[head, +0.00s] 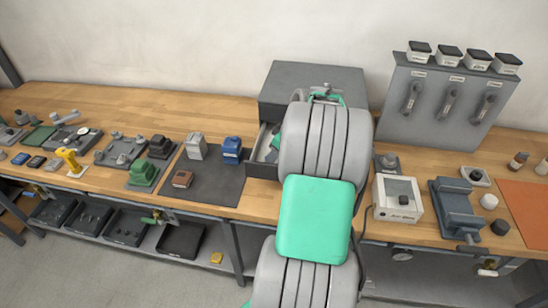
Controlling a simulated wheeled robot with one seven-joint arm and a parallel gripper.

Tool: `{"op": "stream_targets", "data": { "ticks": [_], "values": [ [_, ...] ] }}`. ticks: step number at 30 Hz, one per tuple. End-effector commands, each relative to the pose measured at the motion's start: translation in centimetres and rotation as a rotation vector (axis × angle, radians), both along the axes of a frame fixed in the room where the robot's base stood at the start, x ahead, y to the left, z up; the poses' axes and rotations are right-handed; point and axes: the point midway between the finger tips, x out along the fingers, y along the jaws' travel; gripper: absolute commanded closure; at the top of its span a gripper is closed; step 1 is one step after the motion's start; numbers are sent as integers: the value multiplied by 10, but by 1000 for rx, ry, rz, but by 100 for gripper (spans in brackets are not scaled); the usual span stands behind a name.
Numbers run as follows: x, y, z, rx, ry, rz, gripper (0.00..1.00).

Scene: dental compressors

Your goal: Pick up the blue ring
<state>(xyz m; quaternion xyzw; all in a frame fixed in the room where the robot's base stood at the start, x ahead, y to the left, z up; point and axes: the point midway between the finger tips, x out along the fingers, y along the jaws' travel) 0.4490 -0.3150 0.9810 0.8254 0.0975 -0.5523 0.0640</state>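I cannot make out a blue ring for certain. A small blue item (20,158) lies near the left front of the bench, too small to tell its shape. A larger blue container (232,150) stands upright on the dark mat, left of the open drawer (264,150). My grey and green arm rises through the middle of the view and reaches toward the grey drawer cabinet (290,78). It covers part of the cabinet and the open drawer. My gripper's fingers are hidden behind the arm, so what they hold cannot be seen.
The wooden bench (180,104) runs along the wall. A dark mat (212,184) carries several blocks. Right of my arm are a white box (398,205), a blue-grey vise (455,208) and a grey panel (440,100) with handles. Black bins (182,240) sit on the lower shelf.

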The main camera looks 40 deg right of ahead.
Motion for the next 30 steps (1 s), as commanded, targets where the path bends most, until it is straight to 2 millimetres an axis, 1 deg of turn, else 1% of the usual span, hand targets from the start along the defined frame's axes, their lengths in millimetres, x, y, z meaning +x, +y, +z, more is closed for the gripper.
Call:
{"op": "stream_targets", "data": {
  "ticks": [7,21,30],
  "values": [
    [1,0,-3,-2,-1,-1,47],
    [1,0,-2,-2,-1,-1,84],
    [1,0,0,-2,-2,-1,85]
  ]
}}
